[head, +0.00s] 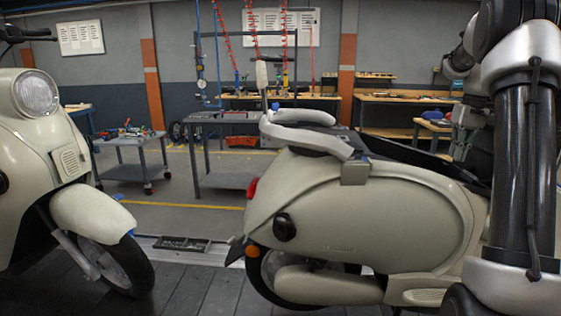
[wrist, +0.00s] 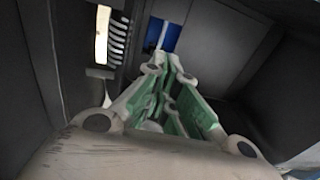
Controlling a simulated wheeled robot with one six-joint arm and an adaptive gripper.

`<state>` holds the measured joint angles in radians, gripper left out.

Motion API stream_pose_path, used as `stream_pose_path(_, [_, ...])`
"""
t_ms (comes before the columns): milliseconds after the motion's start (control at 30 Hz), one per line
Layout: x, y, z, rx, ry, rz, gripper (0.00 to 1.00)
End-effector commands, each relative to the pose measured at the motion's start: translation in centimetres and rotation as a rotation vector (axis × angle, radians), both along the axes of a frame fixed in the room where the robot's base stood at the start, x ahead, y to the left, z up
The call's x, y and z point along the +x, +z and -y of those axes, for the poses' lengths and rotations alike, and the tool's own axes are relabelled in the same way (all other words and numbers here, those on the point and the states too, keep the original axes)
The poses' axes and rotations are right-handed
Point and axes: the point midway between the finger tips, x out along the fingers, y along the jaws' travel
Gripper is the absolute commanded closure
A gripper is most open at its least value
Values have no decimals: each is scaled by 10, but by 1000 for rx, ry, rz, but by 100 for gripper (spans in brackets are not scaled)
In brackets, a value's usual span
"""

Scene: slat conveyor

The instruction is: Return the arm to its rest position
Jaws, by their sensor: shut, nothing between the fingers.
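My arm stands at the right of the head view, in front of part of the cream scooter (head: 350,215). My gripper (head: 457,153) points down beyond the rear scooter's dark upper edge, near its right end. In the wrist view my gripper (wrist: 172,60) has its green-padded fingers drawn together at the tips, with nothing held. Dark grey surfaces surround the fingers in that view; I cannot tell which part they belong to. The fingertips are small and partly unclear in the head view.
Another cream scooter (head: 75,205) stands at the left on the dark slat conveyor (head: 195,290). A grey cart (head: 130,170) and a grey table (head: 215,120) stand behind. Wooden workbenches (head: 385,97) line the back. Floor between the scooters and the carts is open.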

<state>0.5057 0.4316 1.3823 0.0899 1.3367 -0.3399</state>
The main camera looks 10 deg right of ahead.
Motion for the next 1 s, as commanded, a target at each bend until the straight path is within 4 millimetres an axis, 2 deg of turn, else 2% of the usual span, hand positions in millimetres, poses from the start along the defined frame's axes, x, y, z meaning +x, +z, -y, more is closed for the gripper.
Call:
stream_pose_path(100, [-22,32,-50,-30,25,37,100])
stream_pose_path(233, [-66,59,-112,-65,54,91,100])
stream_pose_path(367, [-119,69,-165,-91,82,149,100])
stream_pose_path(500, [-181,61,-209,-111,113,217,100])
stream_pose_path(600, [-222,45,-232,-116,133,265,100])
stream_pose_path(733, [-262,20,-248,-117,153,311,100])
stream_pose_path(833, [-279,6,-254,-117,163,334,100])
stream_pose_path(1000, [-289,-4,-257,-115,166,348,100])
